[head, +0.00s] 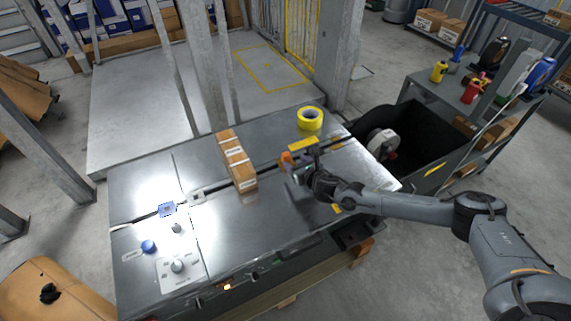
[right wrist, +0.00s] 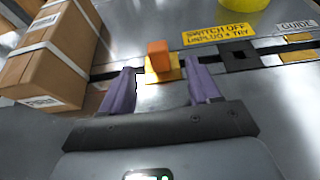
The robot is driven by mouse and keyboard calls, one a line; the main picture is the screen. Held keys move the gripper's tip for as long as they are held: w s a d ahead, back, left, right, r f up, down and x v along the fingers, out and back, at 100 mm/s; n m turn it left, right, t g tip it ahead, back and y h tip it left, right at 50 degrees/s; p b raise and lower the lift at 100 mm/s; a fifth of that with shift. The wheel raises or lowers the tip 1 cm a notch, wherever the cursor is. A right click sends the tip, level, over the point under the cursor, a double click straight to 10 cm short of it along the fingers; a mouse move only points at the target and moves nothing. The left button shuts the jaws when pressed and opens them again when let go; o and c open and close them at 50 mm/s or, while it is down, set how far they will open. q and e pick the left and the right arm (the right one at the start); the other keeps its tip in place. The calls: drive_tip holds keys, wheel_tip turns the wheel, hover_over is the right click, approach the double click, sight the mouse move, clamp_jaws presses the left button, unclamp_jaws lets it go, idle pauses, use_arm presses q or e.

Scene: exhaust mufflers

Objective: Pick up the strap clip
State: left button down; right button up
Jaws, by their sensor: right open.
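An orange block on a flat yellow base, which I take to be the strap clip (right wrist: 159,55), stands over the dark slot of the metal table (head: 215,245). In the head view the orange clip (head: 286,159) shows just left of my right gripper (head: 295,172). In the right wrist view my right gripper (right wrist: 160,72) is open, with its two purple-grey fingers apart on either side of the clip. Nothing is held, and I cannot tell whether either finger touches the clip. My left gripper is not in view.
A brown carton with white straps (head: 237,165) lies close left of the clip. A yellow tape roll (head: 310,118) lies behind it. A yellow "switch off" label (right wrist: 218,33) and a dark square fitting (right wrist: 240,57) are to the right. The table's left part holds a blue knob (head: 148,246).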

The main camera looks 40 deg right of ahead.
sight(284, 154)
drive_tip(key=b+x, duration=0.1)
drive_tip(key=x, duration=0.3)
drive_tip(key=shift+w+f, duration=0.1)
drive_tip(key=shift+w, duration=0.2)
drive_tip(key=shift+w+f+b, duration=0.4)
drive_tip(key=shift+b, duration=0.1)
drive_tip(key=b+x, duration=0.2)
drive_tip(key=x, duration=0.2)
drive_tip(key=c, duration=1)
drive_tip(key=shift+r, duration=0.1)
